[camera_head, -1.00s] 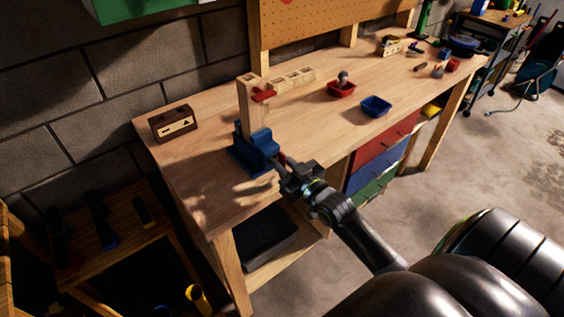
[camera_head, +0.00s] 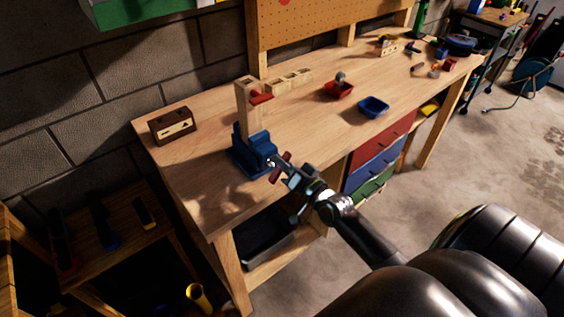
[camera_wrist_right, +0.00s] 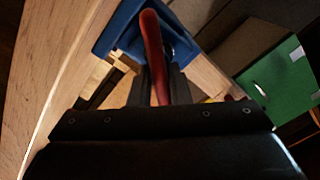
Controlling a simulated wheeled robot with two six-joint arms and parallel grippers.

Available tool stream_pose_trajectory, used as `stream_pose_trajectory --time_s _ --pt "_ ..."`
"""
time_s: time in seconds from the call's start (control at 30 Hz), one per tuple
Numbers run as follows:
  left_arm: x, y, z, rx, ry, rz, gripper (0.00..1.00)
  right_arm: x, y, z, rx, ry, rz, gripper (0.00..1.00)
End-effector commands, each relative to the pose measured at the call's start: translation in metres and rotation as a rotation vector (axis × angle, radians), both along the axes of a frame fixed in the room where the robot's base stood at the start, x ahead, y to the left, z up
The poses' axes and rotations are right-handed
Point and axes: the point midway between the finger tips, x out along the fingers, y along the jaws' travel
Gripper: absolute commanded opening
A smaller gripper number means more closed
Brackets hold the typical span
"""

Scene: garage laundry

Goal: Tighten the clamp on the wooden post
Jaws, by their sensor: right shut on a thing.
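The wooden post (camera_head: 246,106) stands upright in the blue clamp (camera_head: 258,146) at the bench's front left corner. A red piece (camera_head: 261,98) sits beside the post near its top. The clamp's red handle (camera_head: 286,156) sticks out on both sides of my right gripper (camera_head: 285,167), tilted. In the right wrist view the red handle (camera_wrist_right: 152,45) runs between the fingers, with the blue clamp (camera_wrist_right: 118,32) behind it. My right gripper is shut on the handle. The post's lower end is hidden in the clamp. My left gripper is not in view.
The wooden workbench (camera_head: 205,190) holds a brown box (camera_head: 172,125), a red bin (camera_head: 338,91) and a blue bin (camera_head: 373,107). Below are coloured drawers (camera_head: 378,153) and a dark tub (camera_head: 265,238). A pegboard (camera_head: 320,20) stands behind. The bench middle is clear.

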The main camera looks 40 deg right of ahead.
Motion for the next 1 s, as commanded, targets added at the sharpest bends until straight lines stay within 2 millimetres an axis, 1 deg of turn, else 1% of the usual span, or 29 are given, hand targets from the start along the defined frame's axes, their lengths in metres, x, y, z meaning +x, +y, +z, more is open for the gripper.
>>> stream_pose_trajectory --time_s 0.03,0.2,0.5,1.0 --pt "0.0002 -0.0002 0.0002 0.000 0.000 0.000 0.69 -0.0019 -0.0009 -0.0048 0.046 0.015 -0.001 0.00" --pt "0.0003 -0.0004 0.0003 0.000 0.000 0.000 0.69 -0.0021 -0.0022 -0.0074 0.190 0.028 -0.001 0.00" --pt "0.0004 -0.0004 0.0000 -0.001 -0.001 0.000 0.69 -0.0026 -0.0035 -0.0114 0.364 0.046 -0.002 0.00" --pt "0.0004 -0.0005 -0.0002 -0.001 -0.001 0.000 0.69 -0.0026 -0.0035 -0.0128 0.378 0.049 -0.003 0.00"
